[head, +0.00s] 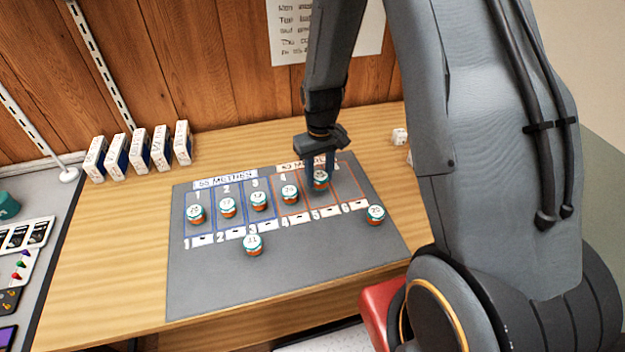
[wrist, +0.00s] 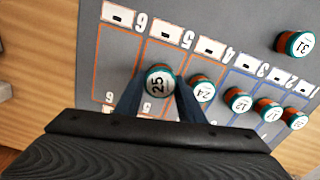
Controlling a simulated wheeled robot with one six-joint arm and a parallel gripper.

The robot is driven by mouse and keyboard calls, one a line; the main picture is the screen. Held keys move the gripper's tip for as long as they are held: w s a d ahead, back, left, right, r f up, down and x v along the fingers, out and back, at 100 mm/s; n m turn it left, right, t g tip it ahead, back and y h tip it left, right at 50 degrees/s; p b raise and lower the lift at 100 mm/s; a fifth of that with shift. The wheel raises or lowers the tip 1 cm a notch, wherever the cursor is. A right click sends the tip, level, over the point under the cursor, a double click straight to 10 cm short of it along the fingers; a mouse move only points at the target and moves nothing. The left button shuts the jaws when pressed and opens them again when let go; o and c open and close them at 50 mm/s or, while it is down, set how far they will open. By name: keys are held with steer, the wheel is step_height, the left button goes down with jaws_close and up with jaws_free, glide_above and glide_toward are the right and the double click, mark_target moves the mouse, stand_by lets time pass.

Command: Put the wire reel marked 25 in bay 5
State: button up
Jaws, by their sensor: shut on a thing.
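The wire reel marked 25 (wrist: 158,80) has an orange-brown body, a teal rim and a white top. It is upright between the two fingers of my gripper (wrist: 160,98), which is shut on it. In the head view the held reel (head: 320,181) is over bay 5 (head: 325,198), an orange-outlined strip on the grey mat (head: 300,270). The wrist view shows it within the lines of bay 5 (wrist: 170,53). I cannot tell whether its base touches the mat. My gripper (head: 322,172) points down from above.
A reel marked 24 (head: 290,193) stands close by in bay 4, and other reels fill bays 1 to 3. Bay 6 (wrist: 118,60) looks empty. Loose reels stand at the mat's front (head: 253,245) and right (head: 375,215). White boxes (head: 140,150) line the back left.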

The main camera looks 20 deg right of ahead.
mark_target(317, 184)
steer(key=r+n+b, duration=0.1)
steer(key=n, duration=0.1)
steer(key=r+n+b, duration=0.1)
steer(key=n+b, duration=0.1)
steer(key=n, duration=0.1)
steer(key=w+r+n+b, duration=0.1)
steer(key=n+b, duration=0.1)
steer(key=n, duration=0.1)
steer(key=shift+w+a+r, duration=0.1)
steer(key=shift+a+r, duration=0.05)
steer(key=n+b, duration=0.1)
steer(key=r+n+b, duration=0.1)
steer(key=n, duration=0.1)
steer(key=r+n+b, duration=0.1)
steer(key=n, duration=0.1)
steer(key=shift+s+r, duration=0.1)
steer(key=shift+s, duration=0.15)
steer(key=shift+s+n, duration=0.1)
steer(key=shift+n, duration=0.2)
steer(key=shift+f+p, duration=0.65)
steer(key=shift+f, duration=4.2)
steer(key=shift+f, duration=0.1)
steer(key=o, duration=1)
